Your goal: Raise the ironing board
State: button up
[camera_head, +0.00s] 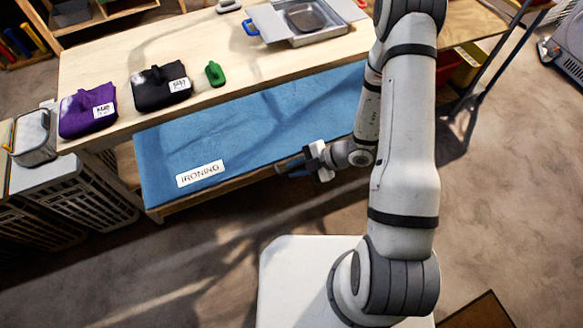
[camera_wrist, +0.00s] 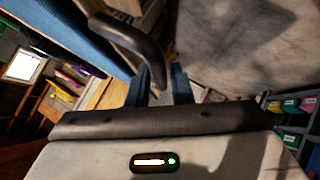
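The blue ironing board (camera_head: 250,125), labelled "IRONING", lies flat along the front of the wooden bench, slightly below its top. Its blue underside or edge (camera_wrist: 65,35) fills the upper left of the wrist view. A dark curved handle (camera_wrist: 130,38) sticks out from the board in the wrist view. My gripper (camera_head: 290,168) is at the board's front edge, right of the label.
The bench top (camera_head: 125,55) holds a purple bundle (camera_head: 87,110), a black bundle (camera_head: 160,87), a green item (camera_head: 215,74) and a metal tray (camera_head: 308,20). White baskets (camera_head: 85,190) stand at the left. The floor before the board (camera_head: 210,250) is clear.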

jog(key=v, duration=0.7)
jog(key=shift+d+r+b, duration=0.3)
jog(key=shift+s, duration=0.1)
jog(key=s+d+r+m+t+h, duration=0.1)
jog(key=s+d+r+m+h, duration=0.1)
jog(key=r+m, duration=0.6)
jog(key=s+d+r+m+h+b, duration=0.1)
jog(key=s+d+r+m+h, duration=0.2)
jog(key=r+m, duration=0.6)
jog(key=s+d+r+m+t+h+b, duration=0.1)
jog(key=s+d+r+m+h, duration=0.2)
jog(key=s+r+m+h, duration=0.2)
notch_tip(320, 180, up, 6)
jog(key=m, duration=0.3)
jog(key=shift+d+m+t+h, duration=0.2)
jog(key=shift+m+t+h, duration=0.1)
jog(key=shift+h, duration=0.1)
